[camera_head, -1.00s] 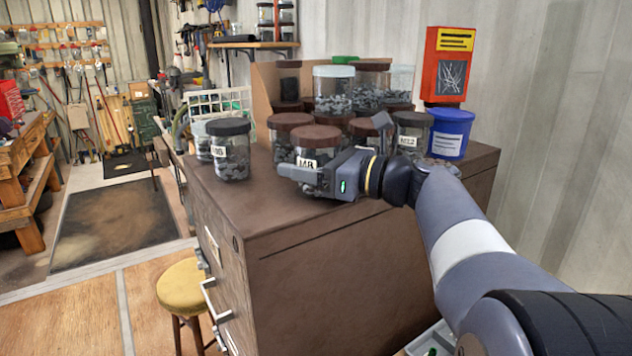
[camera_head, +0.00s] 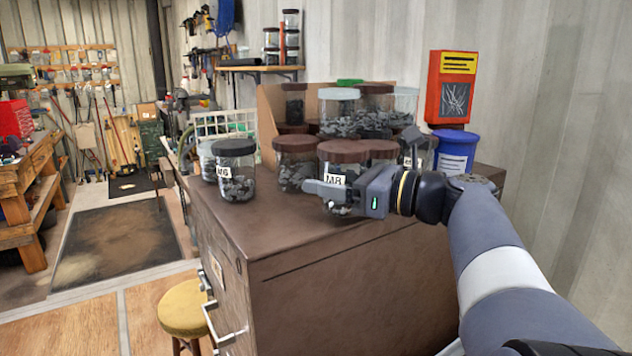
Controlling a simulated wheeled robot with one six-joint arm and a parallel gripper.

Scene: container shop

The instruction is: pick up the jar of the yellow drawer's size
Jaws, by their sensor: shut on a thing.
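A clear jar labelled M8 (camera_head: 343,155) with a brown lid and dark pieces inside stands upright in front of the other jars on the brown cabinet (camera_head: 300,235). My gripper (camera_head: 335,193) is shut on the M8 jar, low on its body below the label. The gripper covers part of the jar's base, so I cannot tell whether it touches the cabinet top. A jar labelled M6 (camera_head: 237,172) with a black lid stands to the left. The yellow drawer is not seen; the cabinet's drawer fronts (camera_head: 218,272) face left, at a steep angle.
Several jars crowd behind the M8 jar, including a brown-lidded one (camera_head: 294,165) just left of it. A blue container (camera_head: 455,152) and a red box (camera_head: 450,88) stand at right. The cabinet's front top is clear. A yellow stool (camera_head: 184,306) stands beside the drawers.

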